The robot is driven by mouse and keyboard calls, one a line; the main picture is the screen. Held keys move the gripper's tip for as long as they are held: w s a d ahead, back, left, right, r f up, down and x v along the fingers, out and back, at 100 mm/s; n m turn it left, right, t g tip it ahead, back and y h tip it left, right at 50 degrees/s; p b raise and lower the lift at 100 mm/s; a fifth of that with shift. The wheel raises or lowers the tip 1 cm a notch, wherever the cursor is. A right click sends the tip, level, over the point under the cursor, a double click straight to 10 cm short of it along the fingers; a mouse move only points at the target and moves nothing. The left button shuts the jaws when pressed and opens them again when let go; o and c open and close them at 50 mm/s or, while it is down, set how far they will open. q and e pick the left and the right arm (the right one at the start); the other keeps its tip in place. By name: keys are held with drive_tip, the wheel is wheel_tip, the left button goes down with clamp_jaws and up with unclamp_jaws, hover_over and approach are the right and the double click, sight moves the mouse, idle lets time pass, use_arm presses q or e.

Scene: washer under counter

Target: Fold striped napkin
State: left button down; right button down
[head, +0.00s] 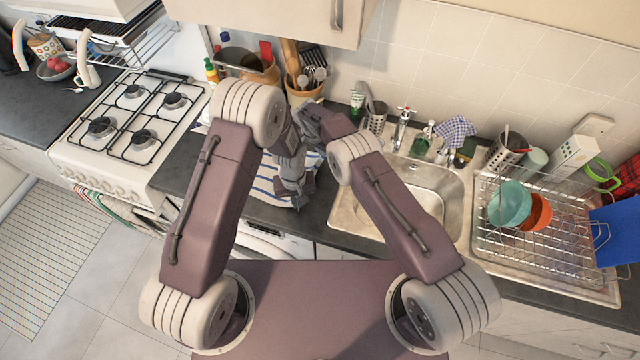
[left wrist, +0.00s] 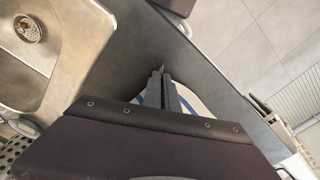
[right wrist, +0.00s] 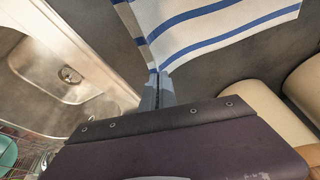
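The striped napkin (head: 266,186), white with blue stripes, lies on the dark counter between stove and sink, largely hidden by my arms. My left gripper (head: 297,200) is low over its front edge. In the left wrist view its fingers (left wrist: 162,74) are close together, with a small tip of cloth seeming to show between them and white and blue cloth beside them. My right gripper (head: 304,112) is farther back, its fingertips mostly hidden in the head view. In the right wrist view its fingers (right wrist: 158,78) are shut on the edge of the napkin (right wrist: 205,30).
The sink (head: 425,195) is right of the napkin, with a dish rack (head: 545,240) beyond it. The gas stove (head: 130,135) is on the left. A utensil pot (head: 305,90) and several bottles stand behind. Little bare counter shows around the napkin.

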drive_tip(key=shift+w, duration=0.1)
